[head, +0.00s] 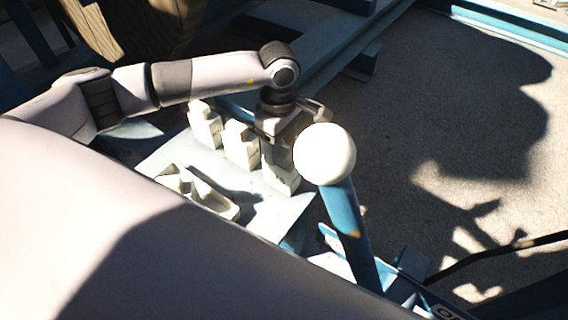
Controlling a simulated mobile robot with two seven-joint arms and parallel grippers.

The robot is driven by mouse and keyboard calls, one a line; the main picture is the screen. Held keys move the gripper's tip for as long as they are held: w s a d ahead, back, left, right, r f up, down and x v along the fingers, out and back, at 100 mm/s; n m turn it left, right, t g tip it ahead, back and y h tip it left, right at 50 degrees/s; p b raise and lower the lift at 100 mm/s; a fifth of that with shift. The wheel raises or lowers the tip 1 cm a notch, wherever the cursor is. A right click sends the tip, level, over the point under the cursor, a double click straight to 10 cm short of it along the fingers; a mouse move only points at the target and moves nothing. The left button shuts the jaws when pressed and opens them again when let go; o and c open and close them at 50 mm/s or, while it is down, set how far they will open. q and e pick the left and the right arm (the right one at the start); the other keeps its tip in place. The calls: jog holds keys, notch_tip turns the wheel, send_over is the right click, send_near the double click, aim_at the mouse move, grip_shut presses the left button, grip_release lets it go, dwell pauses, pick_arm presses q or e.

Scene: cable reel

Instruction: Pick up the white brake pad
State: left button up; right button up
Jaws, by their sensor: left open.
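Three white blocks stand in a row on a pale blue plate (265,220): a far-left one (205,127), a middle one (240,146) and a near-right one (281,174). A low white hollowed piece (197,190) lies in front of them. I cannot tell for sure which of these white pieces is the brake pad. My left gripper (290,138) is open and points down, just above or behind the near-right block. Its fingertips are partly hidden, so I cannot tell whether they touch the block. My right gripper is not in view.
A blue lever (351,232) with a large white ball knob (325,154) stands close to the right of my left gripper. Blue steel framework (330,45) runs behind. A wooden reel (130,25) is at the top left. Open grey ground (420,110) lies to the right.

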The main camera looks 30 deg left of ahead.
pick_arm(q)
jog(key=shift+f, duration=1.2)
grip_shut()
jog(key=shift+w+r, duration=0.1)
jog(key=shift+r, duration=0.1)
dwell(0.4)
